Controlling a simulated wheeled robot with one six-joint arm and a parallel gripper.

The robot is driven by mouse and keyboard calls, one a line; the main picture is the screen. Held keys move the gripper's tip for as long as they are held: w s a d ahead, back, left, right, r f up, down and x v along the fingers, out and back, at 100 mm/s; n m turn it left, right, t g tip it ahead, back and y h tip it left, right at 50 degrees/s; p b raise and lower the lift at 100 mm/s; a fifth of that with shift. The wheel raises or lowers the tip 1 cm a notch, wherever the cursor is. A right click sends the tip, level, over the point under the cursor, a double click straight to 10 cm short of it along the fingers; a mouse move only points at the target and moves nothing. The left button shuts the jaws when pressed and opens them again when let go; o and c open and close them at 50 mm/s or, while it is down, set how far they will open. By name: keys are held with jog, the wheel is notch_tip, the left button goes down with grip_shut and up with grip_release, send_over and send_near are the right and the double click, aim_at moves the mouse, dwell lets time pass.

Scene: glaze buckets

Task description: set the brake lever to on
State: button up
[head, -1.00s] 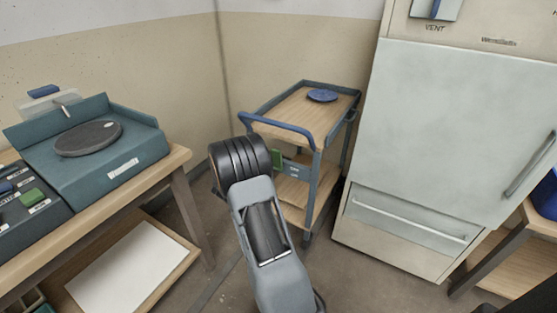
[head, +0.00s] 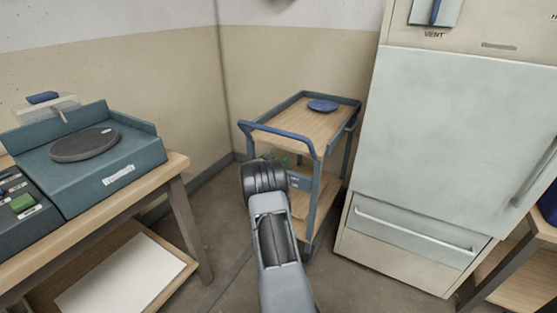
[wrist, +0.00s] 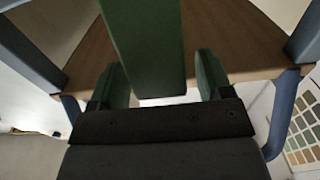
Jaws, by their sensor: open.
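The trolley (head: 312,160), with a blue push handle and wooden shelves, stands in the corner. In the wrist view a broad green bar (wrist: 145,45), which looks like the brake lever, comes down from the top edge. Its lower end lies between the two dark green fingers of my gripper (wrist: 161,62). The gripper is open, with a gap on each side of the bar; I cannot tell whether they touch in depth. In the head view my arm hides the gripper and most of the lever. A small labelled plate (head: 300,182) shows beside my arm.
A blue disc (head: 322,106) lies on the trolley's top shelf. A pale cabinet (head: 450,130) stands close to the right. A workbench (head: 178,172) with a teal wheel unit (head: 120,165) is at left. Bare floor lies between bench and trolley.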

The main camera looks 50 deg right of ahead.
jog(key=shift+w+d, duration=0.15)
jog(key=shift+d, duration=0.4)
